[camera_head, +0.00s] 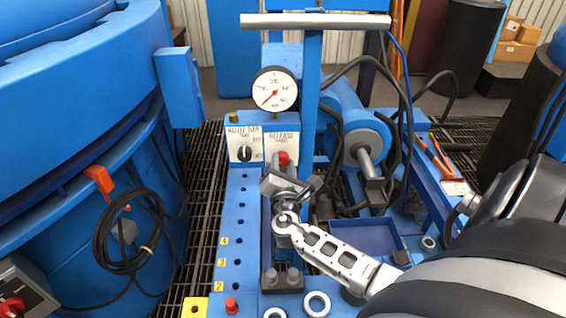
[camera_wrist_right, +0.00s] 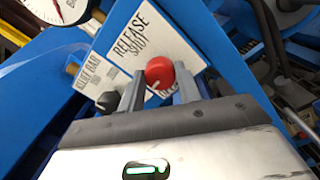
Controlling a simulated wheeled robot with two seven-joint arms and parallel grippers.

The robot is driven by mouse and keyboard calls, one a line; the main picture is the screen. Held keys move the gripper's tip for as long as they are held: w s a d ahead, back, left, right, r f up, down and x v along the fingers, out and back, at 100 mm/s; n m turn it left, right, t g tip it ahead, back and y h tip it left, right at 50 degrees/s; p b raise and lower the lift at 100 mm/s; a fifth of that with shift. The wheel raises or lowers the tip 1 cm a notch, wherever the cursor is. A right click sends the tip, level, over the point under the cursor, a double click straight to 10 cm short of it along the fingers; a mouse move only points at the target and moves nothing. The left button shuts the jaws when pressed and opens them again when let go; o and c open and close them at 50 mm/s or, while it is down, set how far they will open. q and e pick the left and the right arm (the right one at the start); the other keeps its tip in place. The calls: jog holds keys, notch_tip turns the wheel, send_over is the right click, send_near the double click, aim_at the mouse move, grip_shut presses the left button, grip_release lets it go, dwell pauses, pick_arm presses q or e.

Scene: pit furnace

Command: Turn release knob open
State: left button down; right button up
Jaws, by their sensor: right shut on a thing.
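The red release knob (camera_head: 283,158) sits on a white label plate (camera_head: 282,145) on the blue panel. In the right wrist view the knob (camera_wrist_right: 159,72) is between my two grey fingers, and the plate (camera_wrist_right: 150,45) reads "RELEASE SHUT" above it. A small pale mark shows low on the knob; its exact setting is hard to read. My right gripper (camera_wrist_right: 158,88) is shut on the knob. In the head view my right gripper (camera_head: 284,172) covers the knob's lower side. My left gripper is not in view.
A black knob (camera_head: 244,153) on its own plate is close at left. A pressure gauge (camera_head: 275,89) stands above. A blue post (camera_head: 312,100) and black hoses are close at right. A large blue furnace body (camera_head: 70,90) fills the left.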

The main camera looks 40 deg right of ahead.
jog(key=shift+a+f+n, duration=0.1)
jog(key=shift+n, duration=0.2)
jog(key=o, duration=1)
jog(key=v, duration=1.6)
jog(key=shift+b, duration=0.4)
jog(key=shift+s, duration=0.1)
